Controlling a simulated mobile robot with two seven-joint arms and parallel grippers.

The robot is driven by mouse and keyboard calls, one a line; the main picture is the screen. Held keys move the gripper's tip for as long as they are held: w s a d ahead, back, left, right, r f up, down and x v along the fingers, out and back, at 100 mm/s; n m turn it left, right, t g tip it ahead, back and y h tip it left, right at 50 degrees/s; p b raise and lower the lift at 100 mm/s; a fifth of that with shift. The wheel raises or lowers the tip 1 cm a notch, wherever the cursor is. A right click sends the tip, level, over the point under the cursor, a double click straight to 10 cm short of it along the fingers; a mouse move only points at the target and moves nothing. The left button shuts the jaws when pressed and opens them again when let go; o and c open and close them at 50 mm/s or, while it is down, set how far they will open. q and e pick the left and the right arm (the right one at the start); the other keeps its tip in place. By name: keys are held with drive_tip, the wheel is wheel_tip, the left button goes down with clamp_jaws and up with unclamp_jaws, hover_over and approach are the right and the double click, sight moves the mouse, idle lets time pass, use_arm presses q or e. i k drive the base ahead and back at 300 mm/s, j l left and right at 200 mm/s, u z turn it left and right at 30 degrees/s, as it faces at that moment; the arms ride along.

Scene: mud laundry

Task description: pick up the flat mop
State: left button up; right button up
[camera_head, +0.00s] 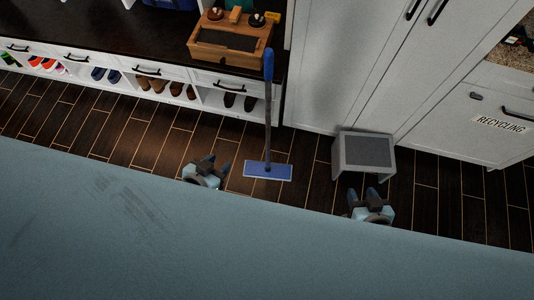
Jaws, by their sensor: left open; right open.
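My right gripper (364,194) is open and empty, well to the right of the mop, in front of the grey step stool. The lower parts of both grippers are partly hidden by the blue surface in the foreground.
The grey step stool (367,153) stands right of the mop by the white cabinet (345,60). A white bench (20,45) with shoe cubbies runs along the left, with a wooden box (230,55) on its dark top. A recycling cabinet (470,125) is at right. Floor around the mop head is clear.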

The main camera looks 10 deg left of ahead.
sight(254, 169)
drive_tip(key=i+l, duration=0.1)
drive_tip(key=l, duration=0.6)
drive_tip(key=i+l+u, duration=0.1)
drive_tip(key=l, duration=0.6)
